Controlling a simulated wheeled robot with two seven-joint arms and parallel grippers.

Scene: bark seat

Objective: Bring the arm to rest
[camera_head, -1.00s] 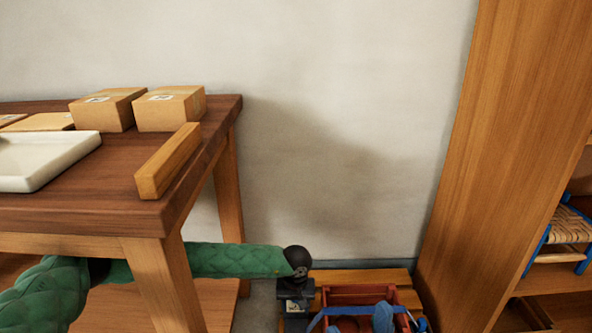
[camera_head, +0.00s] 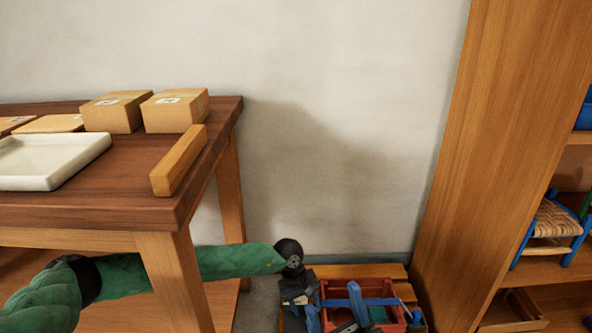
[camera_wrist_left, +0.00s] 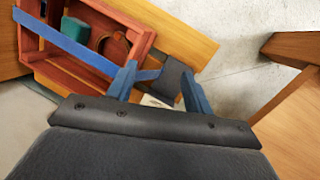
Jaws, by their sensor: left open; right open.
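My left arm (camera_head: 235,260) in a green padded sleeve passes behind the table leg to a dark wrist. In the left wrist view its gripper (camera_wrist_left: 159,72) has two blue fingers spread apart, nothing clearly held between them.
The dark wooden table (camera_head: 120,205) on the left holds cardboard boxes (camera_head: 175,112), a white tray (camera_head: 75,178) and a wooden bar (camera_head: 180,160). A low slatted wooden platform (camera_head: 350,271) is by the wall. A tall wooden shelf (camera_head: 465,150) with a small stool (camera_head: 552,222) stands right.

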